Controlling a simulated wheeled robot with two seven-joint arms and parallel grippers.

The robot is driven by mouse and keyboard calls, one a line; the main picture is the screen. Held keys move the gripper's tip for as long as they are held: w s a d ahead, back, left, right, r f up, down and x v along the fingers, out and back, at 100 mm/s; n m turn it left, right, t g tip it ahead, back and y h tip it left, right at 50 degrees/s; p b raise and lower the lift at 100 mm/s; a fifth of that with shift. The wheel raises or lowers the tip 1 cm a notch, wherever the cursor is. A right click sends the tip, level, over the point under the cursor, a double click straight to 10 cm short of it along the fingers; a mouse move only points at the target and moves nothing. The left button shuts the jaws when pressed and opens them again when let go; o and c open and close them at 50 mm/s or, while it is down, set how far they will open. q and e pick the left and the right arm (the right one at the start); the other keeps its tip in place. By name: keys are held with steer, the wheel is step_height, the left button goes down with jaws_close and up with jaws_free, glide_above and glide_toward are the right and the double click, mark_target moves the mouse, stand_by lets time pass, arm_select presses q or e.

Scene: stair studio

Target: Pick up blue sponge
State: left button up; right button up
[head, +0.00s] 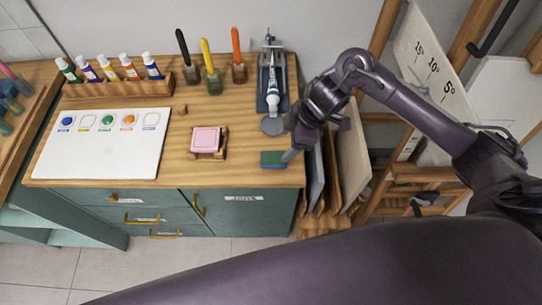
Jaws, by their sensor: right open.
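The blue sponge (273,165) lies flat near the front right corner of the wooden worktop. It has a dark green top and a blue lower layer. My right gripper (292,147) comes in from the right over the worktop's right edge. It is open, with a grey finger reaching down at the sponge's right end. I cannot tell whether that finger touches the sponge. The rest of the jaw is partly hidden by the wrist. My left gripper is not in view.
A pink block on a wooden holder (206,141) sits left of the sponge. A grey disc (272,126) and a metal stand (271,85) are behind it. Boards (351,150) stand beyond the right edge.

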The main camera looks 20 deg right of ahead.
mark_target(274, 157)
steer(key=p+x, duration=0.2)
steer(key=x, duration=0.4)
steer(key=shift+s+a+f, duration=0.1)
steer(key=shift+a+f, duration=0.2)
steer(key=shift+a, duration=0.05)
steer(key=shift+a+f, duration=0.1)
steer(key=shift+f, duration=0.3)
steer(key=c, duration=1.1)
